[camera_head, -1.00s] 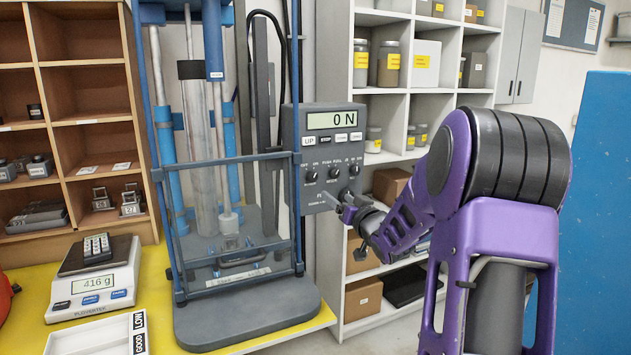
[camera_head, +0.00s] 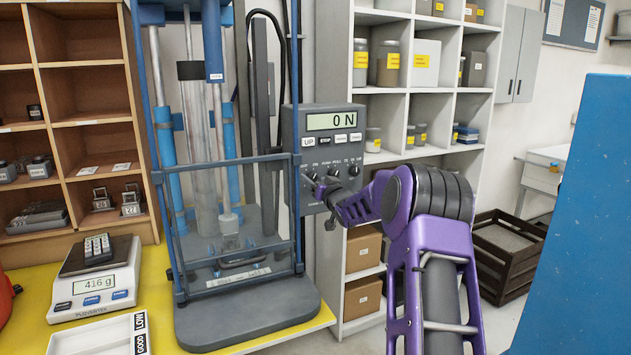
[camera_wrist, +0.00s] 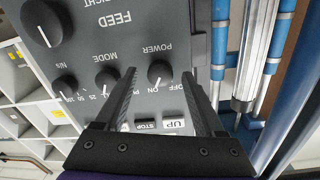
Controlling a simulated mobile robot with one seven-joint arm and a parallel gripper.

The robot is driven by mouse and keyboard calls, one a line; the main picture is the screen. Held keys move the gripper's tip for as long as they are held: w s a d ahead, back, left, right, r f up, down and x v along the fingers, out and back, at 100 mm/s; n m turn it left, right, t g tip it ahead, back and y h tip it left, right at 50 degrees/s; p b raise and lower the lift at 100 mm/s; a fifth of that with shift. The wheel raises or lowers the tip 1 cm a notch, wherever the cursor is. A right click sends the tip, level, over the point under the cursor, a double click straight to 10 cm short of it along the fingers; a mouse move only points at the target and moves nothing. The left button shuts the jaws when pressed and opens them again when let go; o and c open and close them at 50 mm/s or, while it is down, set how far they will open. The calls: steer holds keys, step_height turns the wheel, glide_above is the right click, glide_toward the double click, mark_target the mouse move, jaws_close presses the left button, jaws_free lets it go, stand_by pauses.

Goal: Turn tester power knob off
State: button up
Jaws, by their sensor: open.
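The tester's grey control box (camera_head: 320,146) hangs on the right of the frame and its display reads 0 N. In the wrist view the panel is upside down. The black POWER knob (camera_wrist: 161,71) lies between the tips of my two fingers, with ON at its lower left and OFF at its lower right.
The MODE knob (camera_wrist: 106,77) is close beside one finger. The UP button (camera_wrist: 174,124) and STOP button (camera_wrist: 145,125) lie between the fingers. Blue tester rods stand at the wrist view's right. A blue panel (camera_head: 580,220) stands at the head view's right.

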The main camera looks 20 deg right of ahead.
steer(key=shift+w, duration=0.1)
jaws_close()
stand_by(0.4)
steer(key=shift+f+n+b, duration=0.1)
steer(key=shift+n+b, duration=0.2)
steer(key=shift+b, duration=0.05)
steer(key=shift+f+n+b, duration=0.1)
steer(key=shift+n+b, duration=0.7)
steer(key=shift+b, duration=0.25)
steer(key=n+b, duration=0.2)
steer(key=shift+n, duration=0.3)
steer(key=n+b, duration=0.3)
steer(key=shift+n, duration=0.3)
steer(key=shift+n+y+b, duration=0.4)
steer(key=shift+n+b, duration=0.3)
steer(key=shift+n, duration=1.2)
